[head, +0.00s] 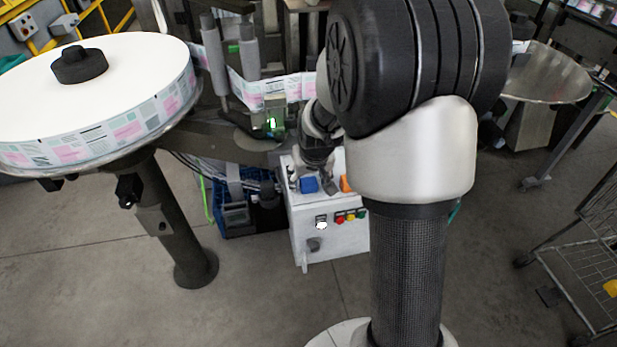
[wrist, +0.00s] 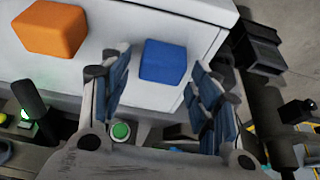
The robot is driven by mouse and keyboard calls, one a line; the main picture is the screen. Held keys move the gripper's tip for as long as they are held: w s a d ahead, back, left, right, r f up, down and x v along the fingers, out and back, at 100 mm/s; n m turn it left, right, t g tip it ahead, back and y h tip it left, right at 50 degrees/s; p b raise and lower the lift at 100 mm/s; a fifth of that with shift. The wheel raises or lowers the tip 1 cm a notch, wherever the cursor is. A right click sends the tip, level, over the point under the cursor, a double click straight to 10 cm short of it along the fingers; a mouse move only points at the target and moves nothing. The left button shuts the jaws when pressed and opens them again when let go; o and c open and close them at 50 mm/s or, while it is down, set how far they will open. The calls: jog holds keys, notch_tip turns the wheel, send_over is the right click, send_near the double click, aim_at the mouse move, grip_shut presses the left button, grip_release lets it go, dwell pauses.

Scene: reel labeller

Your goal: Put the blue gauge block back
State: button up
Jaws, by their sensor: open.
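The blue gauge block (wrist: 163,61) lies on the white top of the control box (wrist: 120,22), near its edge. It also shows in the head view (head: 309,184), just below my gripper (head: 322,172). In the wrist view my gripper (wrist: 160,85) is open and empty, with one finger on each side of the block's position in the picture. Whether the fingers reach down to the block's level, I cannot tell. An orange block (wrist: 54,28) lies on the same top, to the left of the blue one, and is partly hidden by my arm in the head view.
The control box front carries several coloured buttons (head: 351,215). A large label reel (head: 95,90) stands at the left, with a label strip (head: 270,90) running behind the box. A dark blue crate (head: 238,222) sits beside the box. A wire cart (head: 585,260) stands at the right.

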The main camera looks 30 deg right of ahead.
jog(key=s+a+r+p, duration=0.1)
jog(key=s+a+r, duration=0.25)
jog(key=r, duration=0.25)
jog(key=s+a+r+n+p, duration=0.1)
jog(key=s+a+r+p, duration=0.1)
jog(key=s+r, duration=0.3)
jog(key=s+a+r+p, duration=0.1)
jog(key=s+a+r, duration=0.2)
jog(key=r, duration=0.4)
jog(key=s+a+r+n, duration=0.1)
jog(key=s+a, duration=0.2)
jog(key=s, duration=0.4)
jog(key=s+a+r+n+y, duration=0.1)
jog(key=s+a, duration=0.1)
jog(key=s, duration=0.5)
jog(key=shift+s+a+r, duration=0.3)
jog(key=shift+a, duration=0.1)
